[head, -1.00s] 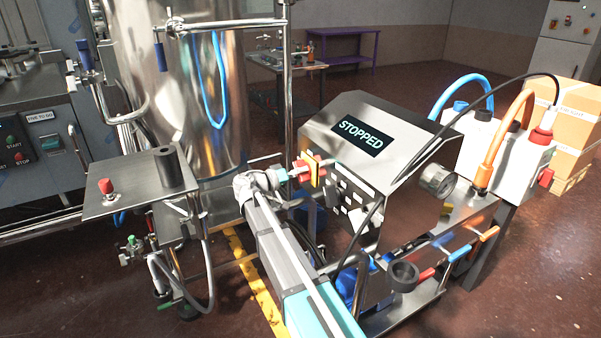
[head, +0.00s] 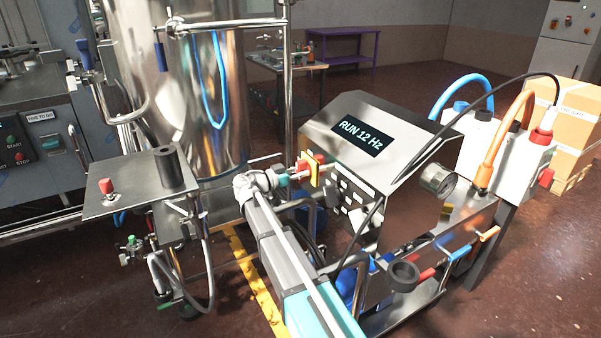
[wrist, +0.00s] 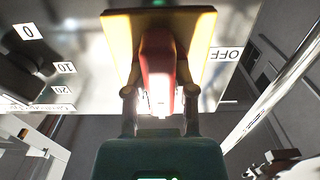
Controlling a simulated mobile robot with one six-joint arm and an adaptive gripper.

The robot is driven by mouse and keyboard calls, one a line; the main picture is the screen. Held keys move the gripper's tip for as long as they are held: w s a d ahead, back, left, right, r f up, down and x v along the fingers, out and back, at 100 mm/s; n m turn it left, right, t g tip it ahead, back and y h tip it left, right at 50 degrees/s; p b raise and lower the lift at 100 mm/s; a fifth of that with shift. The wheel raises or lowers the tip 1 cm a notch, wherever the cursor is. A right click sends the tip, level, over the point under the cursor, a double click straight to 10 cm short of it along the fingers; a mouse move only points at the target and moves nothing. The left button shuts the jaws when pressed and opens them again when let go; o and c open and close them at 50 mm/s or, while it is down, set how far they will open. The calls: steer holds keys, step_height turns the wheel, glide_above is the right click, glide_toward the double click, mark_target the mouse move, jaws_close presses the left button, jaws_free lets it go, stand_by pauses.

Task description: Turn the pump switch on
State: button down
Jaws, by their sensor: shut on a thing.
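The pump switch is a red handle on a yellow plate (head: 314,176) on the left side of the grey pump control box (head: 400,131). In the wrist view the red handle (wrist: 158,66) stands lengthwise in the picture, between my two fingers, with the yellow plate (wrist: 118,38) behind it. My gripper (wrist: 159,97) is shut on the handle; in the head view it (head: 301,172) reaches the switch from the left. An OFF label (wrist: 226,54) shows right of the plate. The box's display (head: 361,138) reads "RUN 12 Hz".
A dial marked 0, 10 and 20 (wrist: 30,60) is left of the switch in the wrist view. A black cable (head: 440,125) hangs across the box's front. A steel tank (head: 200,90) stands behind my arm, and a small plate with a red button (head: 107,187) is at left.

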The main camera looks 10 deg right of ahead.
stand_by(0.3)
steer(key=shift+c, duration=2.2)
jaws_free()
steer(key=v, duration=1.2)
steer(key=shift+s, duration=0.15)
